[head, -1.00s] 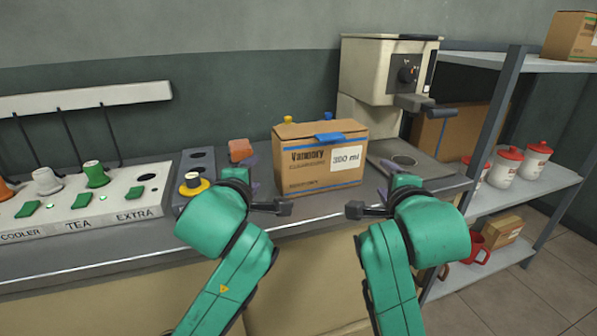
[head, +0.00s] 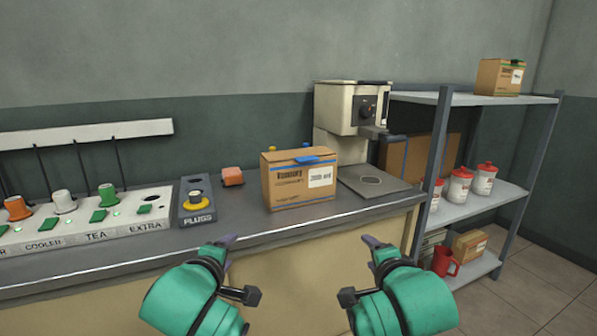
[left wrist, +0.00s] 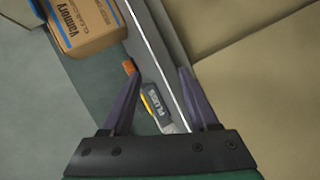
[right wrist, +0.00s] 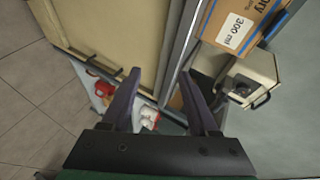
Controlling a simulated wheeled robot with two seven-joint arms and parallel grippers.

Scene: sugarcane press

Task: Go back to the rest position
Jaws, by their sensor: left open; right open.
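My left gripper (head: 228,243) is in front of the counter edge, low in the head view, apart from everything. In the left wrist view its fingers (left wrist: 158,90) are spread with nothing between them that they hold. My right gripper (head: 372,243) is likewise in front of the counter, to the right. In the right wrist view its fingers (right wrist: 160,88) are spread and empty. A cardboard box (head: 300,182) with a white label and blue tape stands on the counter beyond both grippers, touched by neither.
The counter (head: 240,232) runs across the view. On it are a plugs block (head: 196,212), an orange block (head: 232,176), a cream press machine (head: 345,110) and a switch panel (head: 80,228). A metal shelf (head: 490,196) with red-lidded jars stands at the right.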

